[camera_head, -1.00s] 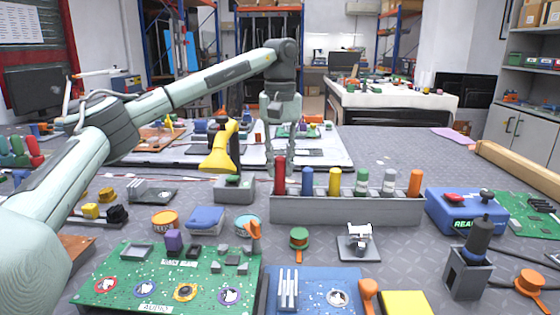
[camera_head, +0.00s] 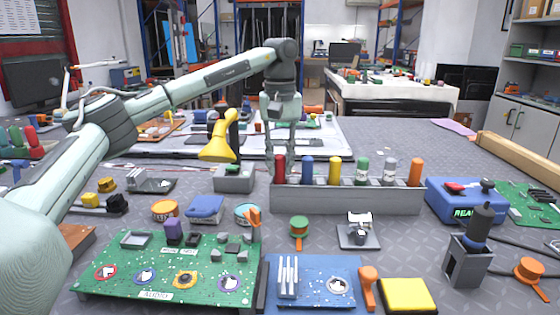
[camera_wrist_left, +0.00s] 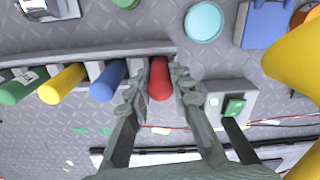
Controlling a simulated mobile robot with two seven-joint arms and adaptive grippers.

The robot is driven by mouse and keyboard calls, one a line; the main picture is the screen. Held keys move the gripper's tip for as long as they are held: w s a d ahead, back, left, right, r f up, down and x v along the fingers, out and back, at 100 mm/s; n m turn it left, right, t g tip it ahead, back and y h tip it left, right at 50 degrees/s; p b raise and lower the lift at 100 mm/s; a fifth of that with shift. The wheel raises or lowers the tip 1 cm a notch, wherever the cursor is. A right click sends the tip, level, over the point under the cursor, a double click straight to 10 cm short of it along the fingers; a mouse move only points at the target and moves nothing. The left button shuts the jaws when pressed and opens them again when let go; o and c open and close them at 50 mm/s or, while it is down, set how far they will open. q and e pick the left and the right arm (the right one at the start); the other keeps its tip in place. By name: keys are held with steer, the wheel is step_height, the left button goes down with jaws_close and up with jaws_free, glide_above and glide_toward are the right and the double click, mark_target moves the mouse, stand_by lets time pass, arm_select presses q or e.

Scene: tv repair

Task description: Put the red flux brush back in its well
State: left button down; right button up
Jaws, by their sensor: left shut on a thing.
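The red flux brush (camera_head: 280,169) stands upright at the left end of the grey rack (camera_head: 345,201), beside the blue brush (camera_head: 307,170). Its top is about level with its neighbours' tops. My left gripper (camera_head: 281,176) points down from above, with one finger on each side of the red brush, shut on it. In the left wrist view the red brush (camera_wrist_left: 160,80) lies between the fingers (camera_wrist_left: 157,88), at the rack's end. Its lower end is hidden by the rack, so I cannot tell how deep it sits. My right gripper is not in view.
The rack also holds yellow (camera_head: 335,171), green, grey and orange handles. A grey box with a green top (camera_head: 234,178) stands close left of the gripper, with a yellow lamp-like head (camera_head: 219,141) above it. Circuit boards (camera_head: 170,268) lie in front.

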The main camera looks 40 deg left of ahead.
arm_select(q)
steer(key=c, duration=1.3)
jaws_free()
step_height(320, 180, up, 12)
steer(key=shift+r, duration=0.1)
